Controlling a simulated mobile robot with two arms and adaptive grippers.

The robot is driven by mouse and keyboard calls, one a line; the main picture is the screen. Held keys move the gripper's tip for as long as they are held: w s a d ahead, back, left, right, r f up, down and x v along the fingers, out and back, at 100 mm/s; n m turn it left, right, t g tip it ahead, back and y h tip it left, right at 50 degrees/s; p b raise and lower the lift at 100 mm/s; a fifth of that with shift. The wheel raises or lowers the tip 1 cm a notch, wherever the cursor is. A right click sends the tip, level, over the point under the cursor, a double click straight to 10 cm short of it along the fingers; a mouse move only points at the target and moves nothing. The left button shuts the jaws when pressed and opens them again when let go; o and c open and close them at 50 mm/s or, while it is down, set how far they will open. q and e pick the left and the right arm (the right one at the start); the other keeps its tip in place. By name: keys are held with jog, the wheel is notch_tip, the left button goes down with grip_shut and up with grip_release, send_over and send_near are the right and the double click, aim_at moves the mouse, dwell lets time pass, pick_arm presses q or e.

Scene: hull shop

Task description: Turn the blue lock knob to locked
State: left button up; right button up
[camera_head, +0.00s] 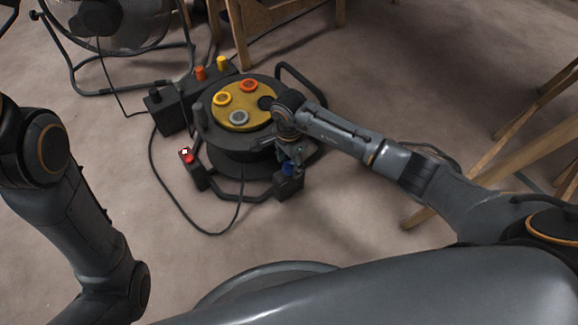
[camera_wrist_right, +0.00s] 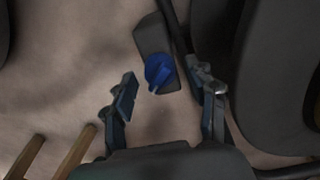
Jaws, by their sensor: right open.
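The blue lock knob (camera_head: 288,168) sits on a small dark box (camera_head: 288,186) at the front right of a black cable reel. In the right wrist view the knob (camera_wrist_right: 158,72) has a raised grip bar that points down and slightly left, and its box (camera_wrist_right: 154,36) is dark grey. My right gripper (camera_head: 291,153) is over the knob in the head view. In the right wrist view the right gripper (camera_wrist_right: 168,90) is open and empty, its fingers on either side of the knob and apart from it. Part of my left arm shows at the left; its gripper is out of view.
The reel's yellow face (camera_head: 243,112) carries several round sockets. A fan (camera_head: 110,22) and wooden legs (camera_head: 545,150) stand nearby. A cable loops over open floor in front.

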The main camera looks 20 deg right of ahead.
jog(key=shift+f, duration=0.2)
jog(key=c, duration=1.1)
jog(key=shift+c, duration=0.2)
